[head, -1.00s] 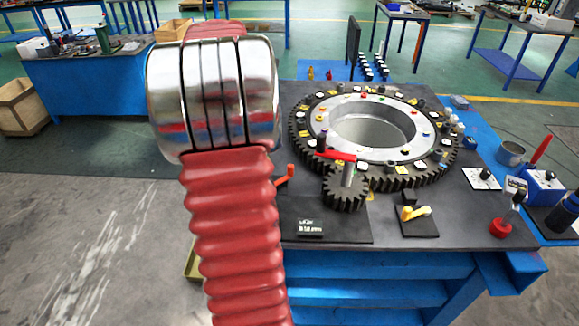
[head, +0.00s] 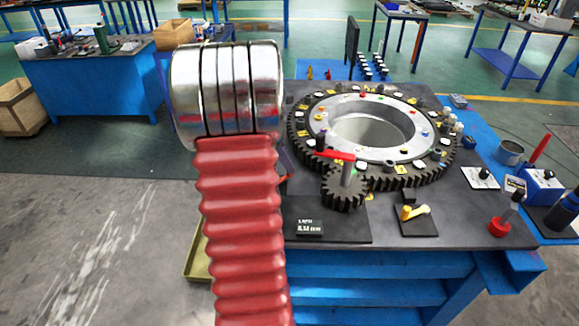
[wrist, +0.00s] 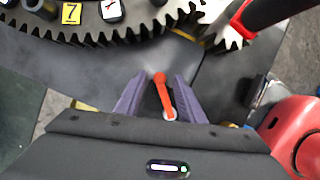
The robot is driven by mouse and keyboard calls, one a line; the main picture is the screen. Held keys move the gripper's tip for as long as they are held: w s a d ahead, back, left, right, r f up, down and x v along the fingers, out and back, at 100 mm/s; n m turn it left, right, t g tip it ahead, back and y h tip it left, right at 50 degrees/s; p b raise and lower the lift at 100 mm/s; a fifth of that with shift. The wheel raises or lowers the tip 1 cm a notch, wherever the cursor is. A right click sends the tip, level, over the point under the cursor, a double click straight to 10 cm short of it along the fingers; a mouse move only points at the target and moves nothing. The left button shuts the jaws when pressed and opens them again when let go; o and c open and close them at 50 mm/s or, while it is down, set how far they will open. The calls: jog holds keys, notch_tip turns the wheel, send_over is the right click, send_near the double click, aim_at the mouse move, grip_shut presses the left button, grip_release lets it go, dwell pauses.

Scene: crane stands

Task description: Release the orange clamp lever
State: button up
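The orange clamp lever (wrist: 165,98) shows in the wrist view, its round knob pointing away from my gripper and its pale pivot end nearer to it. My gripper (wrist: 159,80) is open, with one purple finger on each side of the lever. Gaps show between the fingers and the lever's knob; I cannot tell whether either finger touches it lower down. In the head view my arm covers most of the area where the lever stands, and the gripper is mostly hidden.
A large toothed ring (head: 440,160) lies on the dark plate, with a small pinion (head: 345,192) and a red crank handle (head: 336,154) close to the lever's right. A small display (head: 310,228) and a yellow lever (head: 416,211) stand at the front. Gear teeth edge the wrist view's top.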

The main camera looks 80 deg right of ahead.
jog(key=shift+x, duration=1.5)
jog(key=shift+c, duration=0.5)
grip_shut()
